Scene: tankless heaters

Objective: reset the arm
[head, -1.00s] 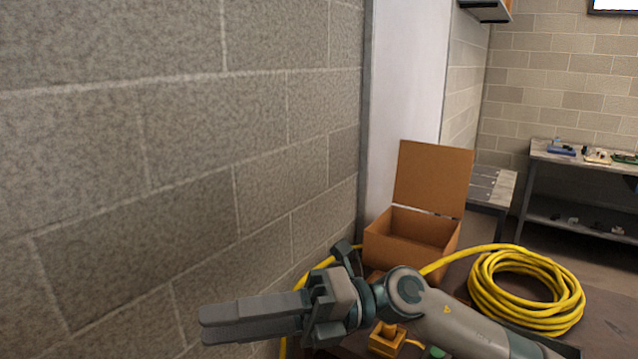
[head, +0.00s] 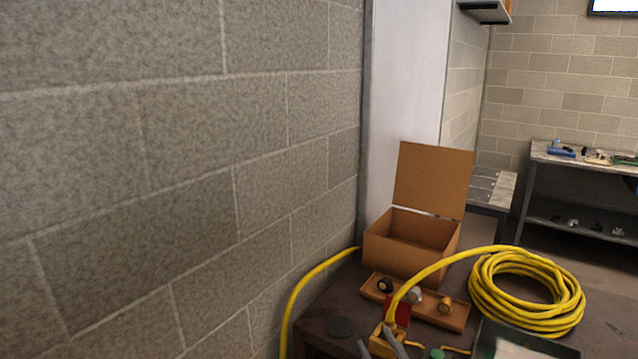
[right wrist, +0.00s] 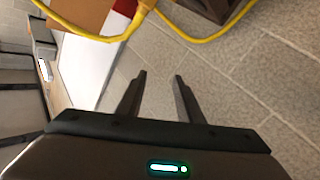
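My right gripper (head: 377,343) shows only as two dark fingertips at the bottom edge of the head view, in front of the table. In the right wrist view its two fingers (right wrist: 161,76) stand apart with nothing between them, and grey block surface lies beyond. The rest of the right arm is out of the head view. My left gripper is not in either view.
A dark table (head: 340,304) holds an open cardboard box (head: 407,246), a small tray (head: 447,317) with round parts and a yellow cable coil (head: 525,290). The cable also crosses the wrist view (right wrist: 200,37). A block wall (head: 170,180) fills the left.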

